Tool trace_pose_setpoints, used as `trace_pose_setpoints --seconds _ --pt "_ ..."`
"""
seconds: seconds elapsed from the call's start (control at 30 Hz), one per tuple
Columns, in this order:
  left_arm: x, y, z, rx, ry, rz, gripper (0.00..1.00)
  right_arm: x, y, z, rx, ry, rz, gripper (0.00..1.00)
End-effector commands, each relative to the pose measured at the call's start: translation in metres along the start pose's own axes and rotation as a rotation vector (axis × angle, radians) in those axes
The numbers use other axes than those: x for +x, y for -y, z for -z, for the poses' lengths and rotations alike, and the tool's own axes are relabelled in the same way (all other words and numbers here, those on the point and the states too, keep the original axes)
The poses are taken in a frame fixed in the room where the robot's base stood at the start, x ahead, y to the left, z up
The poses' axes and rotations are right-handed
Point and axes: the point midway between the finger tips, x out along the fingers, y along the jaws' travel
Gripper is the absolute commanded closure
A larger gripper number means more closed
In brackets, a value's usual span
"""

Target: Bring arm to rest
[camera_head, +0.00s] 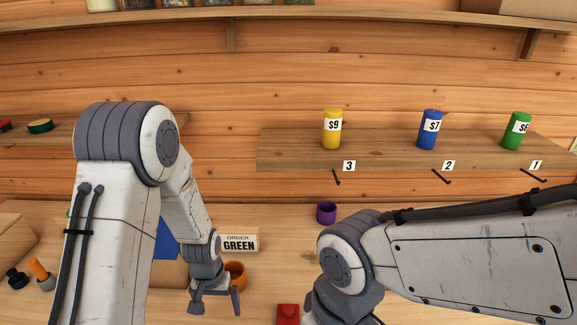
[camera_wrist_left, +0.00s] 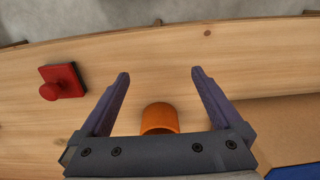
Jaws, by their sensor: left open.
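My left arm comes in from the left and bends down over the workbench. Its gripper (camera_head: 215,302) is open, with nothing between the fingers. In the left wrist view the two fingers (camera_wrist_left: 160,73) stand wide apart above the wood. An orange cup (camera_head: 236,276) is beside the gripper in the head view; it also shows beyond the gripper's palm in the left wrist view (camera_wrist_left: 160,117). My right arm comes in from the right and bends down at the bottom edge; its gripper is out of the frame.
A red stamp-like block (camera_head: 288,314) and a purple cup (camera_head: 326,212) are on the bench. A sign (camera_head: 239,241) reads "ORDER GREEN". Yellow (camera_head: 332,128), blue (camera_head: 429,128) and green (camera_head: 516,130) canisters stand on the wall shelf (camera_head: 380,150), above several hooks.

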Motion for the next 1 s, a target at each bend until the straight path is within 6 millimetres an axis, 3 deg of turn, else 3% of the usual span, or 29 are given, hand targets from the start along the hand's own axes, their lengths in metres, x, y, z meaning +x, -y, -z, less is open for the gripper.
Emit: trace_pose_setpoints --seconds 0.07,0.6,1.0 --pt "0.005 0.011 -0.001 -0.008 0.000 0.000 0.00 0.005 0.000 0.000 0.000 0.000 0.000 0.00" --pt "-0.016 -0.077 0.018 0.040 -0.002 0.000 0.00 0.003 0.000 0.000 0.000 0.000 0.000 0.00" --pt "-0.019 -0.091 0.018 0.043 -0.001 0.000 0.00 0.003 0.000 0.000 0.000 0.000 0.000 0.00"
